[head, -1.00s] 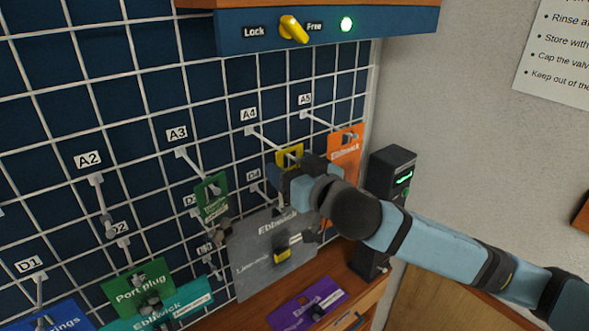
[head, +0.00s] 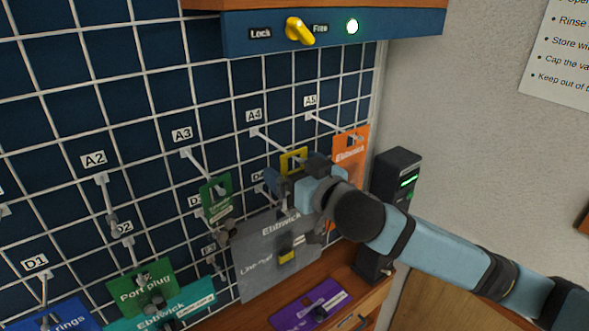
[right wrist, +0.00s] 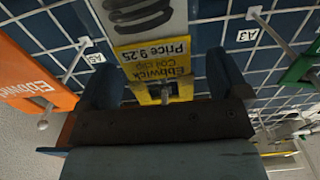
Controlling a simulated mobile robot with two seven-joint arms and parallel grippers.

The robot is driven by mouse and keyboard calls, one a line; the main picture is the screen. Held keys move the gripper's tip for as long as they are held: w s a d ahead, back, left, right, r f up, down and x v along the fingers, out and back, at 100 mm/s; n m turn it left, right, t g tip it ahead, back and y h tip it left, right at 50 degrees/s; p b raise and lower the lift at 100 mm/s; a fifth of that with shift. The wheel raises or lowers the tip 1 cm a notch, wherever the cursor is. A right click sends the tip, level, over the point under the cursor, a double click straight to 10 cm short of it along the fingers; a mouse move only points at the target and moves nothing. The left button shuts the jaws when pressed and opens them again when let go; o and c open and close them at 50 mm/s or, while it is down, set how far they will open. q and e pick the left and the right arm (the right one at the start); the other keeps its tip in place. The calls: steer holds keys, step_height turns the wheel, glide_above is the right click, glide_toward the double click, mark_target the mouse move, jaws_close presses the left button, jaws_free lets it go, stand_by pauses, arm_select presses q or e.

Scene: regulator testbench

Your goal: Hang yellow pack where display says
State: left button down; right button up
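The yellow pack (head: 293,159) is at the hook labelled A4 (head: 254,116), partly hidden by my right gripper (head: 283,180). In the right wrist view the pack (right wrist: 150,62) appears upside down, with "Ebbwick" and "Price 9.25" on it. The hook's tip shows at its hole, so it appears to hang there. My right gripper's fingers (right wrist: 165,85) stand wide on both sides of it, with a clear gap at the right finger. The display (head: 407,182) is a dark box with green text too small to read. My left gripper is not in view.
An orange pack (head: 350,152) hangs at A5, close right of my gripper. A green pack (head: 216,200) hangs at A3. A large grey pack (head: 262,262) hangs below. A purple pack (head: 308,305) lies on the wooden surface. The A2 hook (head: 107,205) is bare.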

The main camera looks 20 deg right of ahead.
steer(key=shift+s+d+f, duration=0.1)
steer(key=shift+s+d, duration=0.05)
steer(key=shift+s, duration=0.15)
steer(key=p+v, duration=0.3)
steer(key=v, duration=1)
